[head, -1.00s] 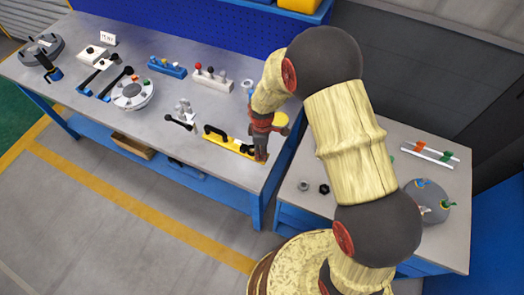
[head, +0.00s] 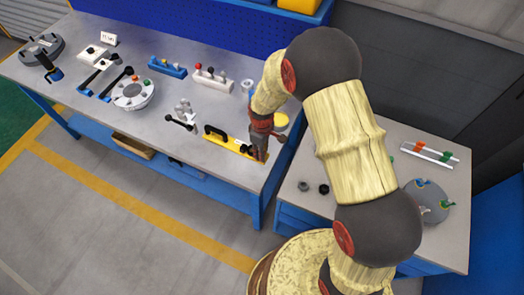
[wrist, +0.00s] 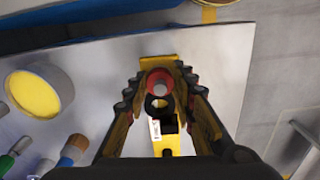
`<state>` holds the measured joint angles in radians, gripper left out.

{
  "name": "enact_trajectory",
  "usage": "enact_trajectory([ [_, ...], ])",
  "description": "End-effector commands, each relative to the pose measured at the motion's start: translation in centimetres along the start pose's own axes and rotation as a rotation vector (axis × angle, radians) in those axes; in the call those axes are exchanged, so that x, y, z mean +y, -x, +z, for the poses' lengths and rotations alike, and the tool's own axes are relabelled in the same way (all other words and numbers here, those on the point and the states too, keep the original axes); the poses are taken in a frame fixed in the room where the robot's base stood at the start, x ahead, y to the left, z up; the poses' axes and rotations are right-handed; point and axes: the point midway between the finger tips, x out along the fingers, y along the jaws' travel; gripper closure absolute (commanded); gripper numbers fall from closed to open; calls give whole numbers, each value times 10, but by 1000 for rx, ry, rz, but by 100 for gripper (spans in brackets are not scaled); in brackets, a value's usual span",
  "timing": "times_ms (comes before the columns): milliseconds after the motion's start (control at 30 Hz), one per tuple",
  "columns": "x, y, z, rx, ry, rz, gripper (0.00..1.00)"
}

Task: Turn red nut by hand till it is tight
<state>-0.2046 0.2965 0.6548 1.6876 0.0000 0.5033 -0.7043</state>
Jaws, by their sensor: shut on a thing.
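The red nut (wrist: 158,74) shows in the wrist view as a red ring around a pale centre. It sits at the far end of a yellow fixture (wrist: 166,142) with a black part just below it. My gripper (wrist: 161,80) has one finger on each side of the nut and is shut on it. In the head view my gripper (head: 261,152) points down at the right end of the yellow fixture (head: 222,140), which has a black handle. There the gripper hides the nut. How far the nut is threaded on cannot be told.
A side table (head: 365,147) holds loose nuts and a grey disc.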

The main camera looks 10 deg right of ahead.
Motion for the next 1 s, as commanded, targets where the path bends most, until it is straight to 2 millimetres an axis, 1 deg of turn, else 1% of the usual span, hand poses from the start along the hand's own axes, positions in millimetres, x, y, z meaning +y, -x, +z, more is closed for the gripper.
enact_trajectory([
  [200,0,1,0,1,-118,1,100],
  [400,0,1,-1,2,-179,1,100],
  [867,0,2,-1,3,-198,2,100],
  [900,0,2,-1,3,-198,2,74],
  [1000,0,1,-1,3,-198,2,68],
])
